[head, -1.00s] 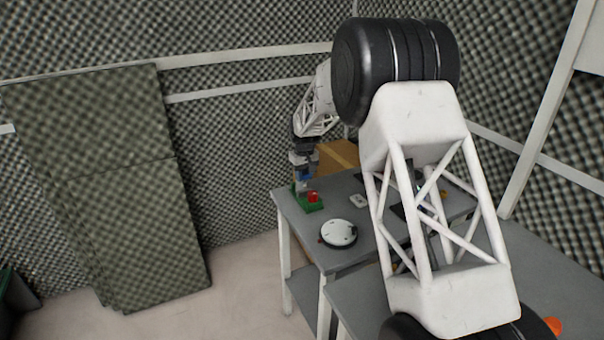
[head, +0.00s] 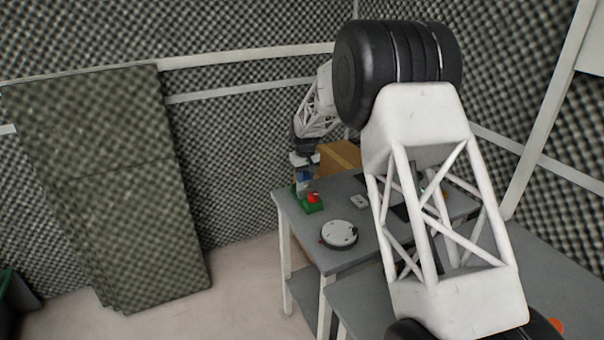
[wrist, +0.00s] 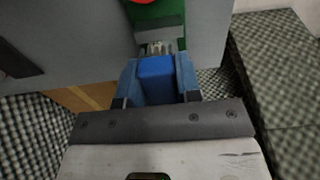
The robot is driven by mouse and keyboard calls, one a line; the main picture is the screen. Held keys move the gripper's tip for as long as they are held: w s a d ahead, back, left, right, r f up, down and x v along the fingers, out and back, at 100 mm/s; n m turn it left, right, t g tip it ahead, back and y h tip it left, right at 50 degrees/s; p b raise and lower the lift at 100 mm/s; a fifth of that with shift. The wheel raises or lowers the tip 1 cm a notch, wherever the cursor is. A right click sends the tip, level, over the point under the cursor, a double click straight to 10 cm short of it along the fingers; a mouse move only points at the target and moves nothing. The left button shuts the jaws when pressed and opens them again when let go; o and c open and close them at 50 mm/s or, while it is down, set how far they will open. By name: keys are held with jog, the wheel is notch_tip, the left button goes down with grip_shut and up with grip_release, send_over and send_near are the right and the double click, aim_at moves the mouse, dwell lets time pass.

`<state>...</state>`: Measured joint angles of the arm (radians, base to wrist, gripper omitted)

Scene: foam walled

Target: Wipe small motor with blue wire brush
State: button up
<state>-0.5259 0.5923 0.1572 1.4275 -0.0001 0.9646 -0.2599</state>
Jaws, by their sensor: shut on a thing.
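My gripper (wrist: 157,80) is shut on a blue block-shaped handle (wrist: 156,72), which I take to be the blue wire brush. Grey bristle-like strands show at its far end. Just beyond them is a green item (wrist: 157,20) with a red part on it, cut off by the top edge. In the head view the green item with its red top (head: 313,203) sits at the table's left end, and my gripper (head: 304,180) is just above and behind it. I cannot tell whether the bristles touch it, nor whether it is the small motor.
A white round disc-like device (head: 339,234) lies on the grey table (head: 370,250) in front of the green item. A small pale object (head: 358,202) lies to the right. A cardboard box (head: 338,158) is behind. My upper arm hides much of the table's right side.

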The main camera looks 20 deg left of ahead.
jog(key=shift+r, duration=4.2)
